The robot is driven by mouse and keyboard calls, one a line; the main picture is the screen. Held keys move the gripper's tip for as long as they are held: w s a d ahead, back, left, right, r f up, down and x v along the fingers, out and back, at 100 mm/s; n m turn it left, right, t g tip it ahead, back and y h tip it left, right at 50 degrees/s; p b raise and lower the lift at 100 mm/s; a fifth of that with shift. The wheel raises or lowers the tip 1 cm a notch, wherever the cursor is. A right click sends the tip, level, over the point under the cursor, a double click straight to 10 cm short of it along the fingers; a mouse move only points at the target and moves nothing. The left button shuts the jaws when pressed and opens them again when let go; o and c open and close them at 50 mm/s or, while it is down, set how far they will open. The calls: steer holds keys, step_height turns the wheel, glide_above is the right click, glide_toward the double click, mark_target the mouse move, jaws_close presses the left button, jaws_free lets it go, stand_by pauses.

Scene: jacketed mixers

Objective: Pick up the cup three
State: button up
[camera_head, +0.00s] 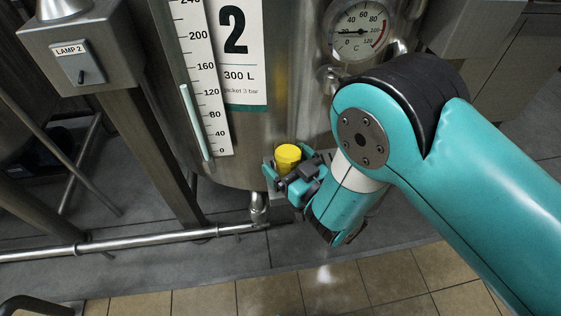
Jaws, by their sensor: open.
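A small yellow cup-like thing (288,155) shows in the head view, low in front of the mixer tank. I cannot read a number on it, so I cannot tell whether it is cup three. My gripper (284,172) is open and right at it, with a teal finger to its left. Gripper parts hide the lower part of the yellow thing. I cannot tell whether the fingers touch it or what it stands on.
The steel mixer tank (290,100) marked 2 is close behind my gripper, with a level scale (203,75) and a round temperature dial (359,30). A LAMP 2 switch box (85,65) is at upper left. A pipe (130,243) runs low. Tiled floor (270,295) in front is clear.

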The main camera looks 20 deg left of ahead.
steer(key=c, duration=1)
steer(key=shift+r, duration=0.1)
